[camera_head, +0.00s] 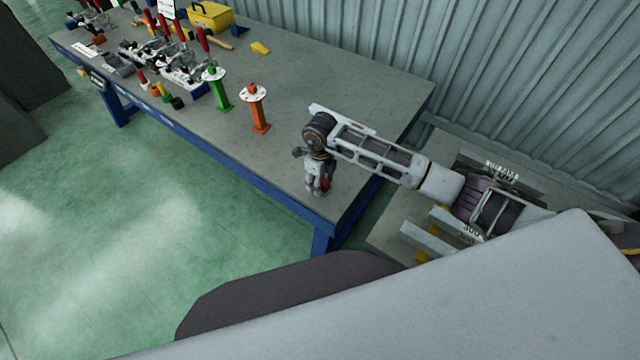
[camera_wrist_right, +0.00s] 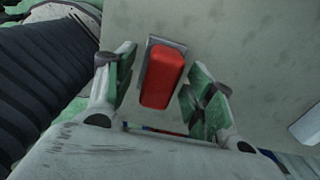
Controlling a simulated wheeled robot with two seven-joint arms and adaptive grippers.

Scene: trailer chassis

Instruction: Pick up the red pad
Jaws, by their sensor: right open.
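The red pad (camera_wrist_right: 163,78) is a rounded red block on a thin grey backing plate, seen in the right wrist view. It lies on the grey tabletop between the two green-faced fingers of my right gripper (camera_wrist_right: 164,88). The fingers are open, with a visible gap on each side of the pad. In the head view my right gripper (camera_head: 319,190) points down over the near right corner of the table. Only a small bit of red (camera_head: 327,183) shows there behind the fingers. My left gripper is not in view.
The workbench (camera_head: 360,95) has blue legs. A green stand (camera_head: 219,92) and an orange stand (camera_head: 259,110) are left of my arm. Clamps, a yellow toolbox (camera_head: 210,17) and small parts fill the far end. A corrugated wall (camera_head: 520,75) runs behind.

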